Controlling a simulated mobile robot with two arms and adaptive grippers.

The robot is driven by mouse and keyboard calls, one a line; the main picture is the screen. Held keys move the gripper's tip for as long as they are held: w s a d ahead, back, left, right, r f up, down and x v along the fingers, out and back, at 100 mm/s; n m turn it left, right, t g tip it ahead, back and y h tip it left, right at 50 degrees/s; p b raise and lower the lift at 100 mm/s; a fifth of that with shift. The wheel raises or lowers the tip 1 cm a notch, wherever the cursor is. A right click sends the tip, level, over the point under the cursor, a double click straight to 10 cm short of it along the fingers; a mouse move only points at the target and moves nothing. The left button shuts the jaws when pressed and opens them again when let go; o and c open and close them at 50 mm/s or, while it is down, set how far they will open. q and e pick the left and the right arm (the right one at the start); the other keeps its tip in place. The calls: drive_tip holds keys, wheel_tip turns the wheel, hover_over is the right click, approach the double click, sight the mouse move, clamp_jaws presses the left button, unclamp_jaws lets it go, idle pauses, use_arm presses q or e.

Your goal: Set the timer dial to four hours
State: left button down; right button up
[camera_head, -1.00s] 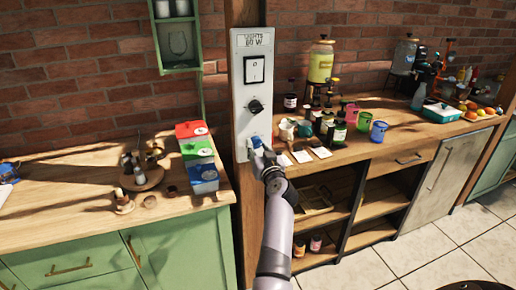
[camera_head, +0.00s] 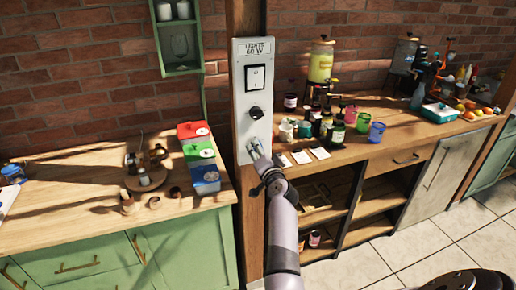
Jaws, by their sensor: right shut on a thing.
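A pale control panel (camera_head: 242,104) hangs on the wooden post. It has a label with LIGHTS and a wattage, a rocker switch (camera_head: 256,77) below that, and a black knob (camera_head: 255,113). My right gripper (camera_head: 254,145) is at the lower part of the panel, below the black knob, shut on the lower dial, which I take as the timer dial. Its fingers and the small size hide that dial, so its setting and any hour marks cannot be read.
Left of the post, a wooden counter (camera_head: 90,215) holds stacked red, green and blue boxes (camera_head: 198,155) and a round tray of small items. On the right counter stand a yellow drink dispenser (camera_head: 320,66), bottles and coloured cups (camera_head: 363,122). Open shelves lie below.

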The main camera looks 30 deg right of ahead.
drive_tip(key=shift+s+d+r+m+y+p, duration=0.15)
drive_tip(key=shift+m+p, duration=0.6)
drive_tip(key=shift+m, duration=1.4)
drive_tip(key=shift+w+m+y+p, duration=0.2)
drive_tip(key=shift+m+p, duration=0.6)
drive_tip(key=shift+m, duration=1.4)
drive_tip(key=shift+s+d+r+m+y+p, duration=0.2)
drive_tip(key=shift+m+p, duration=0.55)
drive_tip(key=shift+m, duration=1.4)
drive_tip(key=shift+a+f, duration=0.15)
drive_tip(key=shift+a, duration=0.05)
drive_tip(key=o, duration=1.2)
drive_tip(key=shift+c, duration=0.2)
